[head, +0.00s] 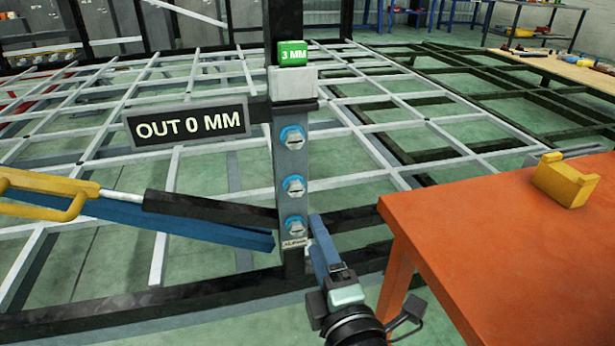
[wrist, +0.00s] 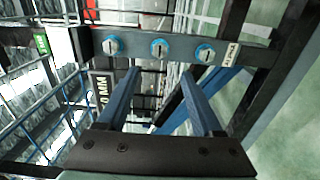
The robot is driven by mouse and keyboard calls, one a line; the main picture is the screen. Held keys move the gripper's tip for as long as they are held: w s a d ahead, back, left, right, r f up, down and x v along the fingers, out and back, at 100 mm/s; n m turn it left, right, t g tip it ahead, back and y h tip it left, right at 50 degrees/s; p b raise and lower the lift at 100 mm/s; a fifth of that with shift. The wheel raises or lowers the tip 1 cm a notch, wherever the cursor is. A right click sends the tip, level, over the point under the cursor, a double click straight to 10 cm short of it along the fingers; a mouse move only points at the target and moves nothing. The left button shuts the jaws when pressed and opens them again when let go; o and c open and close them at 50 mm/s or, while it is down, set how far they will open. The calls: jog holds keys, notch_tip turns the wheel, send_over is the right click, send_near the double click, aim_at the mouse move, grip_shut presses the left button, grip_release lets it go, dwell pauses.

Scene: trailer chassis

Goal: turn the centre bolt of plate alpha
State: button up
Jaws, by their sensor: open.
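Plate alpha (head: 277,205) is a grey upright plate on a dark post, with a small label (head: 294,243) at its bottom. It carries three bolts with blue rings in a column. The centre bolt (head: 294,186) lies between the upper bolt (head: 292,137) and the lower bolt (head: 295,227). In the wrist view the plate runs sideways, and the centre bolt (wrist: 159,48) appears just beyond and between my fingertips. My gripper (head: 317,222) is open and empty, with blue fingers. In the head view its tips are beside the lower bolt. In the wrist view the gripper (wrist: 159,74) seems apart from the plate.
A sign (head: 187,127) reading "OUT 0 MM" and a green "3 MM" block (head: 292,54) are by the post. An orange table (head: 500,235) with a yellow object (head: 566,180) stands close on the right.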

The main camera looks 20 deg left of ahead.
aim_at(296, 191)
jog(key=x, duration=1.2)
jog(key=shift+w+a, duration=0.15)
jog(key=shift+a, duration=0.05)
grip_shut()
